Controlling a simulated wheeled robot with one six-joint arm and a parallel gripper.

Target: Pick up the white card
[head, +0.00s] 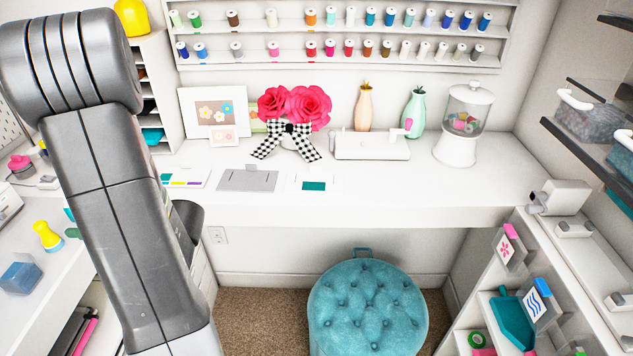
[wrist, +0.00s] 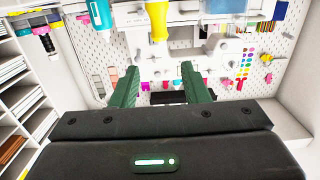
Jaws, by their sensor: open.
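Several white cards show in the head view, and I cannot tell which is the task's white card. A large white flower-decorated card (head: 193,125) leans on the wall at the back left of the desk. A small white card (head: 223,138) stands in front of it. A white card with a teal block (head: 312,178) lies flat at the desk's front. In the wrist view my gripper (wrist: 160,70) is open, its two green fingers apart with nothing held between them. It points toward a pegboard wall, away from these cards. The head view does not show the gripper.
The white desk (head: 380,207) has free room at its right front. A vase with red paper flowers (head: 295,105) and a candy jar (head: 463,120) stand on it. A teal stool (head: 368,305) stands below. In the wrist view, a yellow bottle (wrist: 158,20) is ahead.

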